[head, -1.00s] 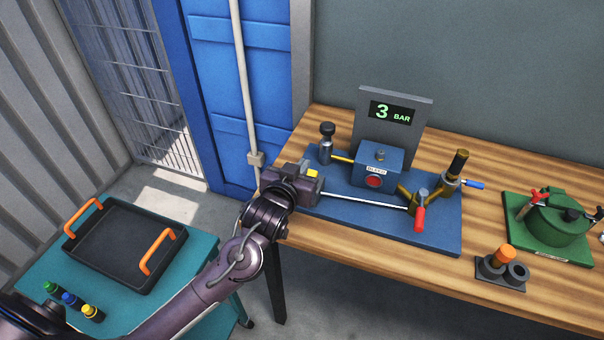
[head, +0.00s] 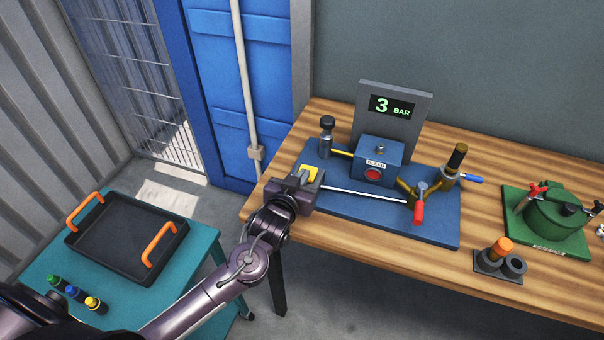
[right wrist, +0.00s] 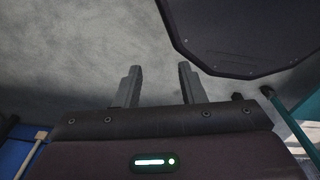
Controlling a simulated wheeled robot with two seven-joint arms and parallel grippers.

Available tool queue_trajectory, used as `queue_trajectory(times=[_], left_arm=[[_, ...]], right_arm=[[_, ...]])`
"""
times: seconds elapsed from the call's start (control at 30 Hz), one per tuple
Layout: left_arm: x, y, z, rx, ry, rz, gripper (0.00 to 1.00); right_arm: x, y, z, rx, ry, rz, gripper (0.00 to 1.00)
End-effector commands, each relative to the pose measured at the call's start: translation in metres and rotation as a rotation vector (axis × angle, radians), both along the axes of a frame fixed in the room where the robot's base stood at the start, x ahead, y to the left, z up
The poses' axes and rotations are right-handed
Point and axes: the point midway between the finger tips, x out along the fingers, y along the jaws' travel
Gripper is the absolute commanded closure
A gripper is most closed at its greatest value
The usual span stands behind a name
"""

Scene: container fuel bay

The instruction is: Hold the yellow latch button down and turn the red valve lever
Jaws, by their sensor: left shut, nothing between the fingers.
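The yellow latch button (head: 309,172) is at the left end of the blue valve board. My left gripper (head: 312,186) is shut and empty, right at the near side of the button and partly hiding its mount. I cannot tell whether it touches or presses the button. The red valve lever (head: 419,212) is at the board's right part, by the brass valve, with a thin pale rod (head: 365,195) running from the latch side toward it. My right gripper (right wrist: 160,85) shows only in the right wrist view, open and empty above the grey floor.
The board (head: 430,230) also carries a blue box with a red button (head: 373,174) and a display (head: 392,107) reading 3 BAR. To the right are a green pot (head: 556,220) and a dark holder (head: 498,266). A black tray (head: 118,245) sits on a teal cart.

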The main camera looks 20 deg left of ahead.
Motion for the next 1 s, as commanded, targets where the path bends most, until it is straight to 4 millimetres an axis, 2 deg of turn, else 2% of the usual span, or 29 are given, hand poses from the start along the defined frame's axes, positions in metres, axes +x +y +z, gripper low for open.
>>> queue_trajectory(times=[0.17, 0.2, 0.43, 0.57, 0.67, 0.77, 0.9, 1.0], left_arm=[[-0.001, -0.001, -0.004, 0.003, 0.011, -0.002, 1.00], [-0.001, -0.001, -0.004, 0.003, 0.011, -0.002, 1.00], [-0.002, -0.001, -0.005, 0.003, 0.014, -0.002, 1.00], [-0.002, -0.001, -0.005, 0.003, 0.015, -0.002, 1.00], [-0.002, -0.001, -0.006, 0.003, 0.016, -0.002, 1.00], [-0.002, -0.001, -0.006, 0.003, 0.016, -0.003, 1.00], [-0.002, -0.001, -0.006, 0.004, 0.017, -0.003, 1.00], [-0.002, -0.001, -0.007, 0.004, 0.018, -0.003, 1.00]], right_arm=[[0.000, 0.000, 0.000, 0.000, 0.000, 0.000, 0.64], [0.000, 0.001, 0.000, 0.001, 0.000, 0.000, 0.59], [-0.001, 0.003, 0.000, 0.002, 0.000, 0.001, 0.59], [0.018, -0.004, 0.004, -0.028, -0.035, 0.076, 0.59], [0.057, -0.012, 0.014, -0.090, -0.105, 0.229, 0.59], [0.110, -0.019, 0.033, -0.196, -0.197, 0.457, 0.59], [0.187, -0.017, 0.075, -0.390, -0.325, 0.807, 0.59], [0.232, -0.007, 0.110, -0.542, -0.397, 1.034, 0.59]])
